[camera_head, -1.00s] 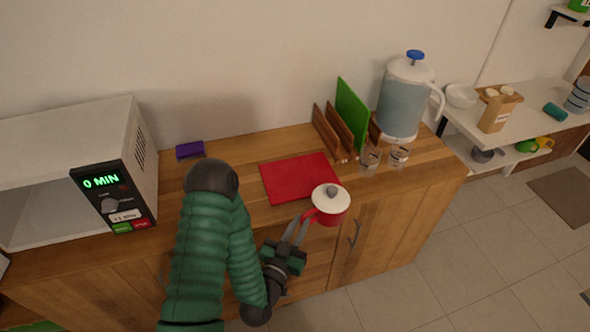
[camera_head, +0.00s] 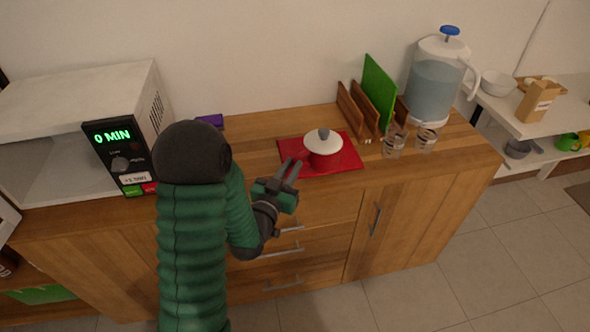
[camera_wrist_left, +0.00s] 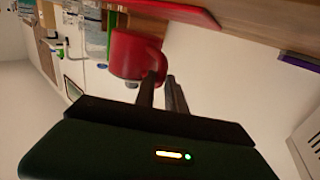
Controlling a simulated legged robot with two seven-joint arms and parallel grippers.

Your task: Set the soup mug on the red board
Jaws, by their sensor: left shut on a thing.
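The soup mug (camera_head: 324,152) is red with a white lid and a grey knob. In the head view it is upright over the middle of the red board (camera_head: 350,162), which lies flat on the wooden counter. I cannot tell for sure whether its base touches the board. My left gripper (camera_head: 291,168) comes from the front left and is shut on the mug's handle. In the left wrist view, which is turned over, the mug (camera_wrist_left: 130,58) is at the fingertips, close to the board (camera_wrist_left: 175,12). My right gripper is not in view.
A microwave (camera_head: 90,85) stands at the left, with a purple object (camera_head: 210,121) beside it. Wooden racks and a green board (camera_head: 378,90), two glass jars (camera_head: 394,143) and a water dispenser (camera_head: 435,85) stand to the right. Bare counter lies left of the board.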

